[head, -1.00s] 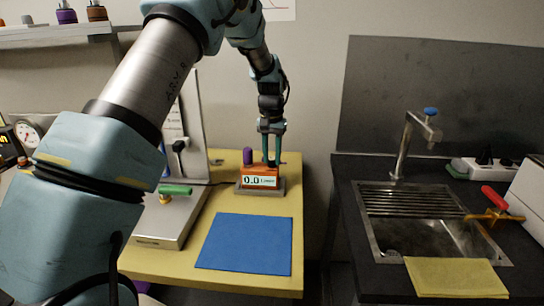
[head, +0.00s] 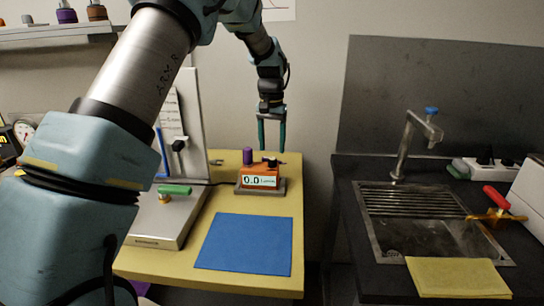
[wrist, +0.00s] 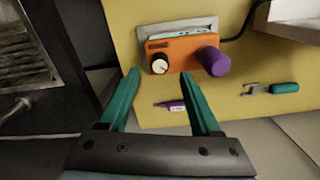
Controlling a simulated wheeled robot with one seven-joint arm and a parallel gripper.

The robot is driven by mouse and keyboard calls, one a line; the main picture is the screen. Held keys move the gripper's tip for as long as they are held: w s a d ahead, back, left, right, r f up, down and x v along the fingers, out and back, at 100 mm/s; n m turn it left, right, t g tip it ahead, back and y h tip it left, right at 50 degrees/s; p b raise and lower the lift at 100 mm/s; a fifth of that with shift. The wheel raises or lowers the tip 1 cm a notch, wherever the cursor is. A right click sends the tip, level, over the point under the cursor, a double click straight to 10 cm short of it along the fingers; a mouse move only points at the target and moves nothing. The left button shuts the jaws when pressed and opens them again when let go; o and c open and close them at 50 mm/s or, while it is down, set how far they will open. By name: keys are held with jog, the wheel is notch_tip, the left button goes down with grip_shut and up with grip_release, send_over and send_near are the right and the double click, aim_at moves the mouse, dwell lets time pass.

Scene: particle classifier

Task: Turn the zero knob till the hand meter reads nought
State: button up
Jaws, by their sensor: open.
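The hand meter (head: 259,178) is an orange box in a grey cradle on the yellow table. Its display (head: 257,182) faces the head camera and appears to read 0.0. On its top are a small black knob with a pale face (wrist: 159,65) and a larger purple knob (wrist: 214,62). The labels are too small to read, so I cannot tell for certain which is the zero knob. My gripper (head: 272,149) is open and empty, pointing down above the black knob, apart from it. In the wrist view its green fingers (wrist: 160,76) are spread below the meter.
A blue mat (head: 245,244) lies in front of the meter. A metal stand with a green-handled clamp (head: 175,190) is to the left. A purple marker (wrist: 170,105) lies near the meter. A sink (head: 425,235) is on the separate dark counter to the right.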

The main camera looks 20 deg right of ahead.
aim_at(272, 158)
notch_tip(272, 158, up, 7)
jog(key=shift+f+b, duration=0.15)
jog(key=shift+b, duration=0.3)
jog(key=s+a+f+n, duration=0.2)
jog(key=a+n, duration=0.2)
jog(key=a, duration=1.7)
jog(key=s+a+f+n+t, duration=0.1)
jog(key=s+a+f, duration=0.1)
jog(key=s+a, duration=0.5)
jog(key=s+a+f+n, duration=0.2)
jog(key=s+a+f, duration=0.1)
jog(key=s+a, duration=0.4)
jog(key=shift+s+a+t, duration=0.35)
jog(key=shift+a+t, duration=0.05)
jog(key=shift+a, duration=0.7)
